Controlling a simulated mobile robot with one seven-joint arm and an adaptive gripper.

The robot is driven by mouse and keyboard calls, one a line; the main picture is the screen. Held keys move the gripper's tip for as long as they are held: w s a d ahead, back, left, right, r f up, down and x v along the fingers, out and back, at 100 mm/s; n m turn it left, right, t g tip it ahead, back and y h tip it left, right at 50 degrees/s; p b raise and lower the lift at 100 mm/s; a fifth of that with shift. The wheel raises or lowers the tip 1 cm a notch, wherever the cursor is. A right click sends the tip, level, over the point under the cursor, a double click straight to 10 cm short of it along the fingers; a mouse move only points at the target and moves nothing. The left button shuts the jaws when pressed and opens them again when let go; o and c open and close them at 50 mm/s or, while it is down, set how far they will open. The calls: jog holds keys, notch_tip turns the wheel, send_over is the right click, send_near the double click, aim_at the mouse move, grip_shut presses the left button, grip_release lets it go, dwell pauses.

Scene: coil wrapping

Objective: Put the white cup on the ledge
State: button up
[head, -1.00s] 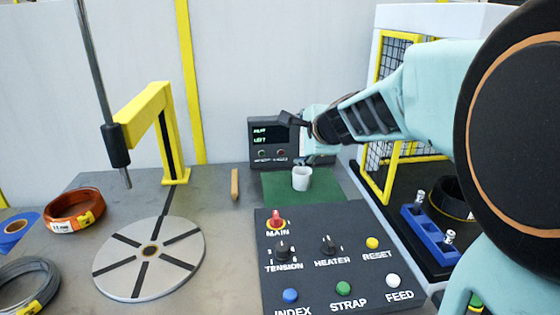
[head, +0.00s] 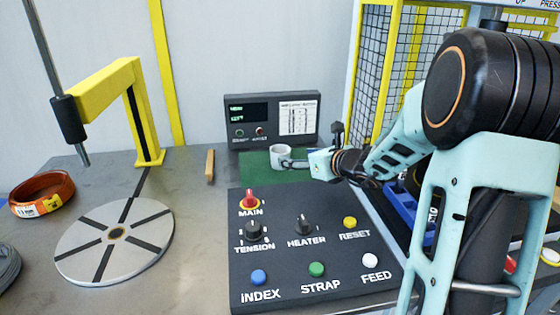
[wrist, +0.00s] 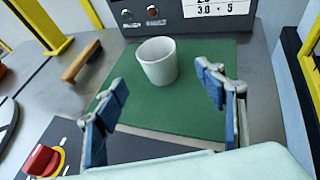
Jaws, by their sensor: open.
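The white cup (head: 281,156) stands upright on a green mat (head: 256,173) in front of a dark display unit. In the wrist view the cup (wrist: 157,61) stands beyond my fingertips, near the back of the mat (wrist: 165,120). My gripper (head: 298,163) is just right of the cup in the head view. In the wrist view my gripper (wrist: 165,90) is open and empty, its blue-padded fingers spread to either side, with the cup ahead between them. I cannot make out for certain which surface is the ledge.
A black control panel (head: 310,268) with knobs and buttons lies in front of the mat. The display unit (head: 272,120) stands behind it. A wooden bar (head: 210,166), a round turntable (head: 115,242) and a yellow post (head: 150,145) are to the left. A yellow-framed mesh guard (head: 384,70) stands right.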

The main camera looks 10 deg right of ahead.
aim_at(286, 156)
jog(key=x, duration=0.5)
jog(key=shift+s, duration=0.1)
jog(key=shift+a+r+b+x, duration=0.1)
jog(key=shift+r+b+x, duration=0.1)
jog(key=shift+x, duration=1.15)
jog(key=shift+a+r+b+x, duration=0.1)
jog(key=shift+b+x, duration=0.1)
jog(key=shift+x, duration=1.2)
jog(key=shift+c, duration=0.2)
jog(key=c, duration=1.2)
jog(key=shift+r, duration=0.2)
